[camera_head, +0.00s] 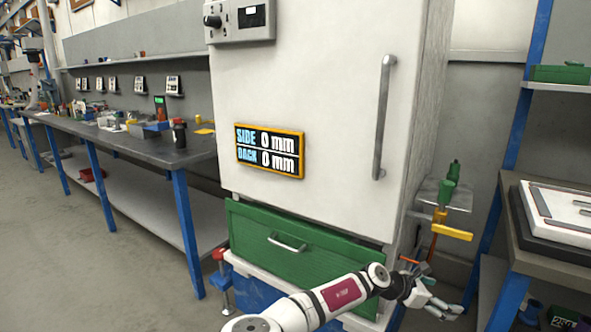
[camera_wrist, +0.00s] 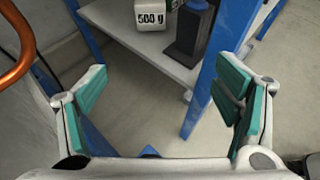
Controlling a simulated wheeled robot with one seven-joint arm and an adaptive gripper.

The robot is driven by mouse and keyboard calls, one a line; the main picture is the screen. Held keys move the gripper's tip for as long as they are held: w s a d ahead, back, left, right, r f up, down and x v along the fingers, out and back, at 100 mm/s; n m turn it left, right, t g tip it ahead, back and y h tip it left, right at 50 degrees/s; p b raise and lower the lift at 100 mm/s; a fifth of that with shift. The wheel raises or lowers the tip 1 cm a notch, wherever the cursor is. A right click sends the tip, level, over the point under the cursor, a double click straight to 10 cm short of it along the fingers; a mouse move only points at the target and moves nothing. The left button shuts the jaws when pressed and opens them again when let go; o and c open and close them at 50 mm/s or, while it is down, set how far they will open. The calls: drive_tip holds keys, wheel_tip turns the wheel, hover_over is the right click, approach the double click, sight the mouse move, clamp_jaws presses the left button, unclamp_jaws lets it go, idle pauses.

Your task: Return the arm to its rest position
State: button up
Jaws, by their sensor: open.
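My arm (camera_head: 340,291) is white with a dark red label. It reaches from the bottom middle of the head view to the right, low in front of the cabinet's green drawer. My gripper (camera_head: 443,308) is at its end, to the right of the cabinet's lower corner. In the wrist view my gripper (camera_wrist: 165,85) has its two teal-padded fingers spread wide apart.
A white cabinet (camera_head: 310,90) with a display reading 0 mm stands ahead. Its green drawer (camera_head: 300,252) is close behind my arm. A yellow-handled valve (camera_head: 452,231) is above my gripper. A shelf rack stands right; its blue post (camera_wrist: 222,60) and a 500 g weight (camera_wrist: 149,17) show nearby.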

drive_tip(key=s+a+f+m+g+y+b, duration=0.1)
drive_tip(key=s+a+m+g+y, duration=0.1)
drive_tip(key=s+m+y, duration=0.3)
drive_tip(key=s+a+f+m+g+y+b, duration=0.1)
drive_tip(key=s+a+f+m+g+y, duration=0.2)
drive_tip(key=s, duration=0.4)
drive_tip(key=s+a+r+m+y+b, duration=0.5)
drive_tip(key=s+a+r+m+y, duration=0.3)
drive_tip(key=s+a+r, duration=0.7)
drive_tip(key=s+r+m+t+h+b, duration=0.1)
drive_tip(key=s+r+m+t, duration=0.15)
drive_tip(key=s, duration=0.65)
drive_tip(key=s+r+m+t+h+b, duration=0.15)
drive_tip(key=s+r, duration=0.25)
drive_tip(key=s, duration=0.5)
wheel_tip(320, 180, up, 38)
drive_tip(key=t+p, duration=0.3)
drive_tip(key=p, duration=3.2)
drive_tip(key=shift+n+p, duration=0.3)
drive_tip(key=shift+p, duration=0.05)
